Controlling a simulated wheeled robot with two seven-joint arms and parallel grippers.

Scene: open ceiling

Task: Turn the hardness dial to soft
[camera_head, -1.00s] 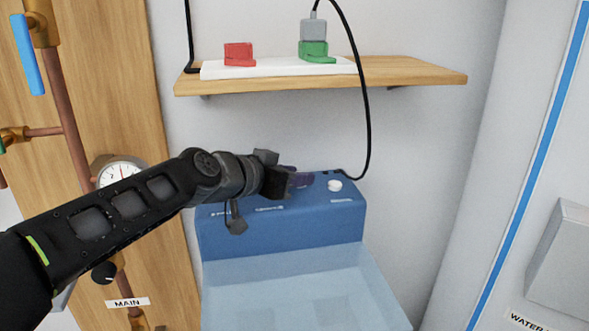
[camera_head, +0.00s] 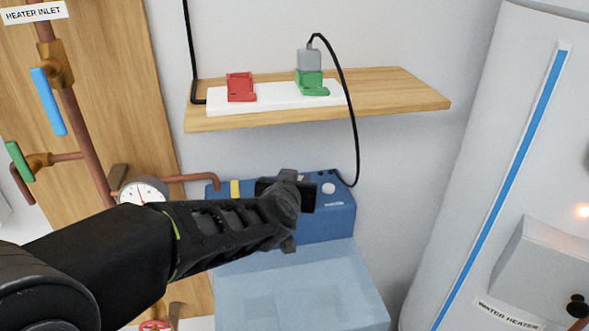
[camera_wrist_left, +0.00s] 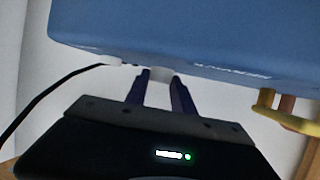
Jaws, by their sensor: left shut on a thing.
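The blue unit (camera_head: 335,222) stands below the shelf, with a pale translucent lower part (camera_head: 300,285). The markings are too blurred to read. My right gripper is not in view.
A wooden shelf (camera_head: 400,95) holds a white strip with a red switch (camera_head: 241,87), a green switch (camera_head: 311,82) and a grey plug (camera_head: 309,60). A black cable hangs to the unit. Pipes and a gauge (camera_head: 143,192) are left; a white tank stands right.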

